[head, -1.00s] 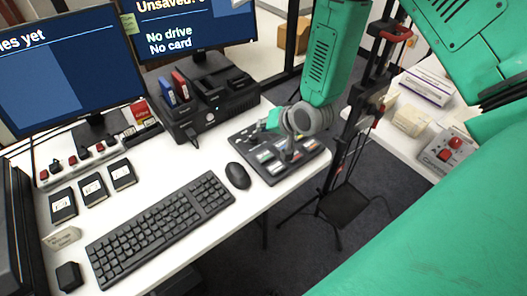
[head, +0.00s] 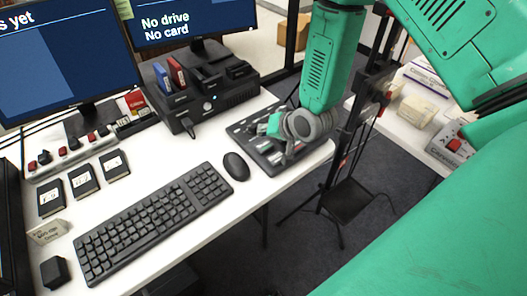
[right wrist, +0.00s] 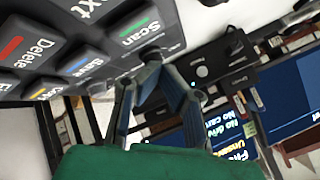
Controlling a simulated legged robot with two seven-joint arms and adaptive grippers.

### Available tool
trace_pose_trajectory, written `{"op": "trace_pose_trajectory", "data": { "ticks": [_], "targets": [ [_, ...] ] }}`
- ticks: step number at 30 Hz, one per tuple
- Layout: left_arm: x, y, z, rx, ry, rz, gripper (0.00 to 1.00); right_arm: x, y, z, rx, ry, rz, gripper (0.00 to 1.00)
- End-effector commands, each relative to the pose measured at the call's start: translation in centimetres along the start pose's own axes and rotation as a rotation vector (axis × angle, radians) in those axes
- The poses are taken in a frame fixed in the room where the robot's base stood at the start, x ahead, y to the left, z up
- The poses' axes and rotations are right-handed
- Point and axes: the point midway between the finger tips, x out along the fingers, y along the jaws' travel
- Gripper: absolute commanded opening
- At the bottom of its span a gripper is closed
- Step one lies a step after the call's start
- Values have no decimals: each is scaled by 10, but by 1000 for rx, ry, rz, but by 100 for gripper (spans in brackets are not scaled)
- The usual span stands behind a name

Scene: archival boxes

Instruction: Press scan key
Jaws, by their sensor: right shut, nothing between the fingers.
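The scan key (right wrist: 130,30) is a dark key with a white "Scan" label and a green stripe, at the upper middle of the right wrist view. My right gripper (right wrist: 150,54) is shut and empty, its fingertips at the near edge of this key. I cannot tell whether they press it. In the head view the key pad (head: 243,130) lies on the desk's right end, with my right gripper (head: 268,127) over it and partly hiding its keys. My left gripper is not in view.
Beside the scan key are the Save key (right wrist: 85,64) and Delete key (right wrist: 30,48). Left of the pad are a mouse (head: 236,166) and keyboard (head: 150,222). A black dock unit (head: 222,99) stands behind it. A tripod stand (head: 343,205) is beyond the desk's right edge.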

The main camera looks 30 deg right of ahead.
Motion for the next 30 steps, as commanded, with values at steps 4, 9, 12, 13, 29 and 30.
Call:
{"op": "trace_pose_trajectory", "data": {
  "ticks": [4, 9, 12, 13, 29, 30],
  "targets": [
    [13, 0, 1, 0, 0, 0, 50, 13, 9, 10, 1, 0, 0, 0],
    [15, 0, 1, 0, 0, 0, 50, 15, 11, 11, 1, 1, -1, 0],
    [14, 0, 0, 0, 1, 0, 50, 15, 10, 11, 0, 1, -1, 0],
    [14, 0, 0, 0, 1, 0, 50, 15, 10, 11, 1, 1, -1, 0],
    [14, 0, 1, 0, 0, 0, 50, 15, 11, 11, 1, 1, -1, 0],
    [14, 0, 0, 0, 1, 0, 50, 15, 11, 11, 1, 1, -1, 0]
  ]
}}
